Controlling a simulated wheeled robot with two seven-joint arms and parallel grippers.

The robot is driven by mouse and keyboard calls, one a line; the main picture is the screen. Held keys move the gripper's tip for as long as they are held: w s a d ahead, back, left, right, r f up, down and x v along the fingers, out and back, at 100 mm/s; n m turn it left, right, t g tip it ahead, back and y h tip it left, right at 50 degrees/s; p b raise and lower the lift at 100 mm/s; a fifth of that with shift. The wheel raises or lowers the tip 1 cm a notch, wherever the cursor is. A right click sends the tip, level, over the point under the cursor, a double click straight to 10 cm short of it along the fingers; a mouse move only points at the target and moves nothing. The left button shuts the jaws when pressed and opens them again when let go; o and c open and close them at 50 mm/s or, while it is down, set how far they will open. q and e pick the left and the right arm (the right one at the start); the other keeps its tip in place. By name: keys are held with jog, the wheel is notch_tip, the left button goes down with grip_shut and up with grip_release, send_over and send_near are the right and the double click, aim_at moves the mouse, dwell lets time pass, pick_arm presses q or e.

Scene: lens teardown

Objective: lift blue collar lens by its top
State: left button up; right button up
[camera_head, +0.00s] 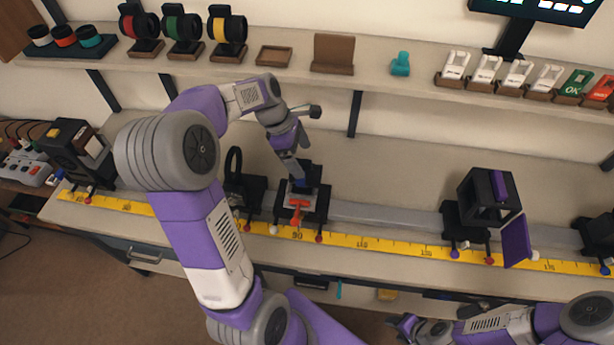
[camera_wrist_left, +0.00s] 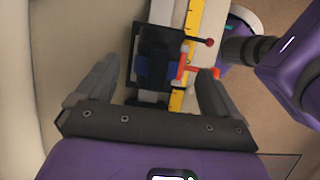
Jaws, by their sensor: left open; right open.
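The blue collar lens (camera_head: 306,181) sits in a black carriage (camera_head: 318,205) on the rail, mostly hidden by my left gripper in the head view. In the left wrist view its blue collar (camera_wrist_left: 160,68) shows against the black mount, between my fingers. My left gripper (camera_head: 293,172) is open and points down at the lens from above; it also shows in the left wrist view (camera_wrist_left: 160,76), one finger on each side. I cannot tell whether it touches the lens. An orange lever (camera_head: 299,207) is on the carriage front. My right gripper (camera_head: 402,325) is open and empty near the bottom edge.
A black ring holder (camera_head: 240,185) stands close left of the lens, and a black box lamp (camera_head: 72,150) is further left. A black frame with a purple panel (camera_head: 515,242) is to the right. A yellow ruler (camera_head: 385,243) runs along the front. The rail between is clear.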

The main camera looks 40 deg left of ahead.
aim_at(304, 162)
pick_arm(q)
jog(key=b+x, duration=0.1)
jog(key=x, duration=0.4)
jog(key=shift+w+d+f, duration=0.1)
jog(key=shift+d+f, duration=0.05)
jog(key=shift+f, duration=0.25)
jog(key=c, duration=1.5)
jog(key=shift+r, duration=0.1)
